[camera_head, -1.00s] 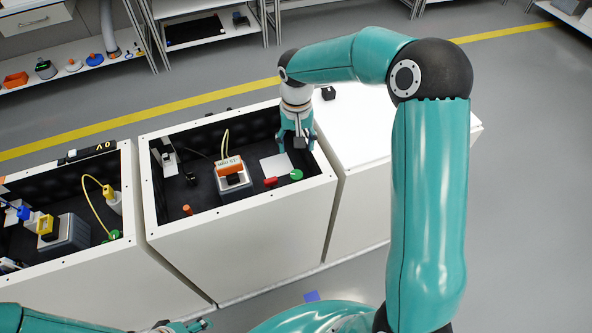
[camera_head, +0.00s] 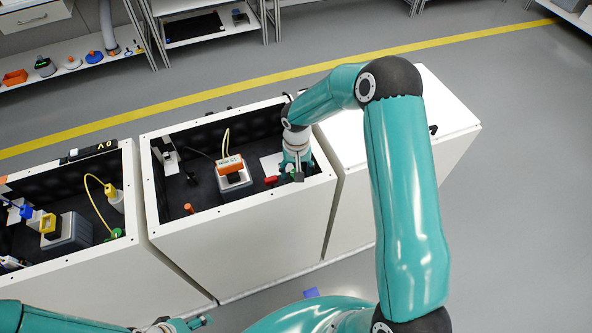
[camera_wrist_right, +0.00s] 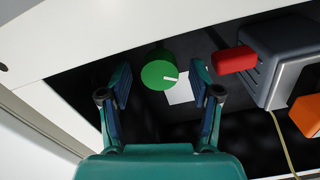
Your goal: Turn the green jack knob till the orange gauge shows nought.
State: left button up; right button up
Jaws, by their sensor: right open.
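In the head view the right gripper (camera_head: 296,175) is over the front right corner of the middle open cabinet (camera_head: 235,215) and hides the knob. An orange gauge (camera_head: 229,167) sits on a grey block there; its reading is too small to make out. My left gripper (camera_head: 182,325) is at the bottom edge, partly cut off.
A red plug (camera_head: 271,180) is close to the right gripper; it also shows in the right wrist view (camera_wrist_right: 235,60). The left open cabinet (camera_head: 85,262) holds another green part (camera_head: 116,233). A white-topped cabinet (camera_head: 440,110) stands right.

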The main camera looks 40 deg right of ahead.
jog(key=c, duration=1.1)
jog(key=shift+c, duration=0.2)
jog(key=shift+n, duration=0.3)
jog(key=shift+n+b, duration=0.7)
jog(key=n+b, duration=0.1)
jog(key=n, duration=0.2)
jog(key=shift+b, duration=0.3)
jog(key=n+b, duration=0.1)
jog(key=n, duration=0.2)
jog(key=shift+n, duration=1.9)
